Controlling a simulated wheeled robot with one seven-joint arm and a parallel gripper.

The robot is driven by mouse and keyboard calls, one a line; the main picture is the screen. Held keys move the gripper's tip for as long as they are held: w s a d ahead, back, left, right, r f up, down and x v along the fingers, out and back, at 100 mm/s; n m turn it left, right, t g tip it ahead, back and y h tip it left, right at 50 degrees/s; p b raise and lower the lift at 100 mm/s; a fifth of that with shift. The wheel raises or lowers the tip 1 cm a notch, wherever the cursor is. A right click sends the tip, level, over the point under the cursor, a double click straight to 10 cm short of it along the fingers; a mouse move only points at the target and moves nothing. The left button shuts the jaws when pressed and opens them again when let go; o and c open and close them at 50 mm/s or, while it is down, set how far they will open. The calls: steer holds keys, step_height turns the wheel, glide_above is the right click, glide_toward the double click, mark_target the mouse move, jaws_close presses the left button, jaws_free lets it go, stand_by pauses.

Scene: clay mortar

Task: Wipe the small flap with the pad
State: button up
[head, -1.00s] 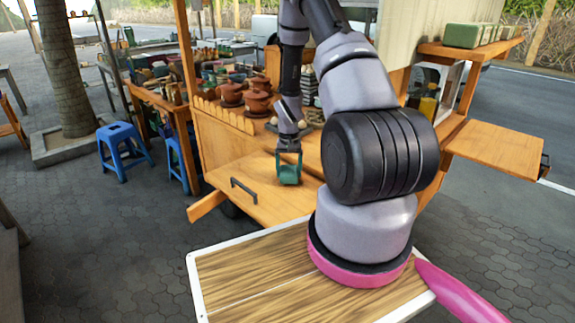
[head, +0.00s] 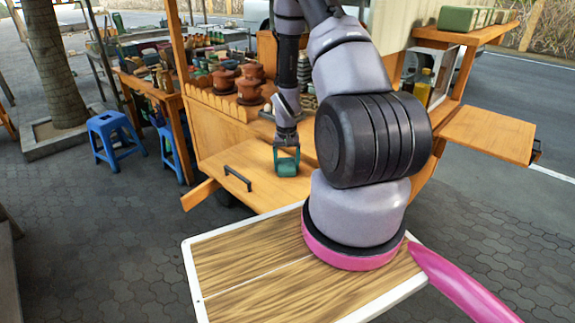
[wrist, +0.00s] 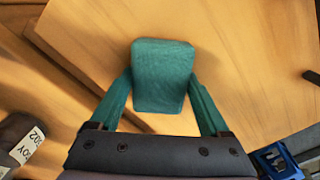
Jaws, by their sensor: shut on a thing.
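My gripper (head: 287,158) is shut on a teal pad (head: 287,168), held between two teal fingers. In the wrist view the pad (wrist: 163,70) is a rounded block lying between the fingertips (wrist: 162,82). The pad is over a pale wooden flap (head: 235,160) with a dark handle, on the cart's near side; whether it touches the wood cannot be told. The wood (wrist: 240,60) also fills much of the wrist view. A second wooden flap (head: 490,135) sticks out at the cart's right end, away from my gripper. The pad's underside is hidden.
Brown clay pots (head: 249,88) stand behind a low scalloped rail (head: 218,100) just beyond the flap. A cart post (head: 180,80) rises at left. Blue stools (head: 114,138) stand farther left. My arm hides part of the cart's middle.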

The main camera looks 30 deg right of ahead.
steer(key=shift+w+a, duration=0.25)
steer(key=shift+w, duration=0.6)
steer(key=shift+w+a+r, duration=0.1)
steer(key=shift+w+r, duration=0.1)
steer(key=shift+r, duration=0.1)
steer(key=shift+s+r, duration=0.15)
steer(key=shift+r, duration=3.6)
